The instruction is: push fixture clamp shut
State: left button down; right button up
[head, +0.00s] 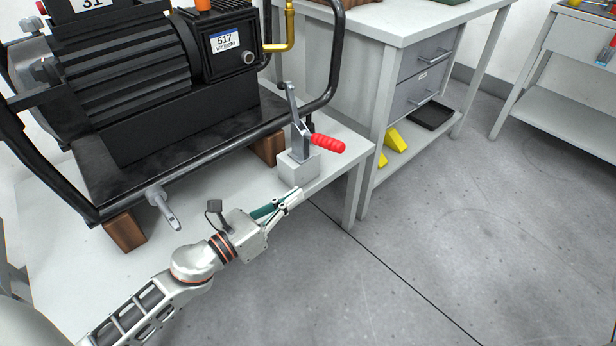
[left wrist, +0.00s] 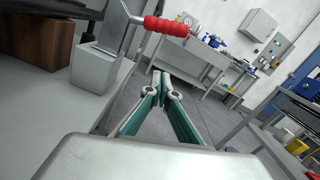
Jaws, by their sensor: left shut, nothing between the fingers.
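The fixture clamp (head: 299,140) stands on a grey block (head: 298,169) near the right edge of the white table. Its red handle (head: 328,143) sticks out to the right, and its metal arm points up. In the left wrist view the red handle (left wrist: 166,26) lies above and beyond my fingertips, with the grey block (left wrist: 94,68) to the left. My left gripper (head: 297,195) is shut and empty, just in front of and below the block in the head view; I see a gap to the handle. It also shows in the left wrist view (left wrist: 161,84). My right gripper is not in view.
A black motor unit (head: 150,90) with a tubular frame sits on wooden blocks (head: 125,231) on the white table (head: 215,235). A grey drawer bench (head: 385,25) stands behind the clamp. The floor to the right is clear.

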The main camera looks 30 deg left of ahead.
aim_at(322, 141)
pick_arm(q)
jog(key=w+d+r+p, duration=0.2)
jog(key=w+r+p, duration=0.1)
jog(key=w, duration=0.6)
jog(key=shift+w+d+r, duration=0.15)
jog(key=shift+w+r, duration=0.15)
jog(key=shift+r, duration=0.45)
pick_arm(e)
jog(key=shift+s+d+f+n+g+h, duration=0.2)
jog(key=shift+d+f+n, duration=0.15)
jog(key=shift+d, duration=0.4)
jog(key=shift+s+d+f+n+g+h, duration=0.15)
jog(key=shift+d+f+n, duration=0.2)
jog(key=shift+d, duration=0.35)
pick_arm(q)
jog(key=shift+r, duration=0.15)
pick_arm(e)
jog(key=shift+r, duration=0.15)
